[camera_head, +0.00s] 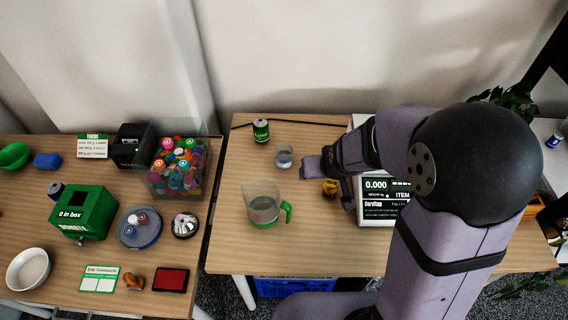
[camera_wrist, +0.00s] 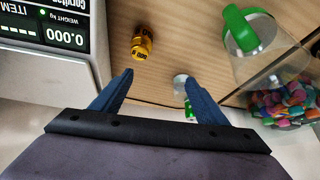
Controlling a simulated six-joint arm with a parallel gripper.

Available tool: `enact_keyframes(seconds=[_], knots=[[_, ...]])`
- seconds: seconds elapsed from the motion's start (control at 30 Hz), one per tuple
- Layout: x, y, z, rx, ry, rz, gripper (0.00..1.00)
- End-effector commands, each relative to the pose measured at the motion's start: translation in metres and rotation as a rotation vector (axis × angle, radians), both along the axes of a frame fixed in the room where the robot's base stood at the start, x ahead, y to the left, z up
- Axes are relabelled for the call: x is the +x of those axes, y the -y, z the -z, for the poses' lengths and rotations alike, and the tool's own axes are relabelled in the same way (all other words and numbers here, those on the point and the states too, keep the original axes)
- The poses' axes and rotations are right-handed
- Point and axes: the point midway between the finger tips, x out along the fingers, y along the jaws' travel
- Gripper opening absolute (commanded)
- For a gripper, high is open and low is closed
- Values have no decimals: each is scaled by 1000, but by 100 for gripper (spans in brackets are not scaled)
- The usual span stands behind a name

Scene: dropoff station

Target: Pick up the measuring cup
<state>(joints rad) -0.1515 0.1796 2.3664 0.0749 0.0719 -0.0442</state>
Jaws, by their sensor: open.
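The clear measuring cup (camera_head: 262,208) with a green handle (camera_head: 287,212) stands upright on the right-hand wooden table. Its handle points right in the head view. In the wrist view the cup (camera_wrist: 268,62) is at the upper right, with its green handle (camera_wrist: 241,28) towards the picture's top. My gripper (camera_wrist: 158,80) is open and empty, its two blue fingers spread. It is over the table to the right of the cup in the head view, apart from it. My arm hides part of the gripper there.
A yellow weight-like object (camera_head: 330,187) lies near my gripper, beside the scale (camera_head: 376,212). A small clear glass (camera_head: 284,157) and a green can (camera_head: 261,130) stand behind the cup. The left table holds a clear bin (camera_head: 155,184) of colourful pieces and a green box (camera_head: 84,212). Table around the cup is clear.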

Motion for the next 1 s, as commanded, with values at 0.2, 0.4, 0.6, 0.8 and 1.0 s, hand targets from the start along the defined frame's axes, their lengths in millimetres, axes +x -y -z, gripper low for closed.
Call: enact_keyframes(seconds=[0.2, 0.4, 0.6, 0.8, 1.0], knots=[[92, -54, 28, 40, 324, -58, 68], [135, -88, 29, 67, 542, -81, 68], [150, -102, 25, 79, 640, -88, 68], [151, -103, 25, 80, 652, -89, 68], [151, -103, 44, 79, 648, -90, 68]])
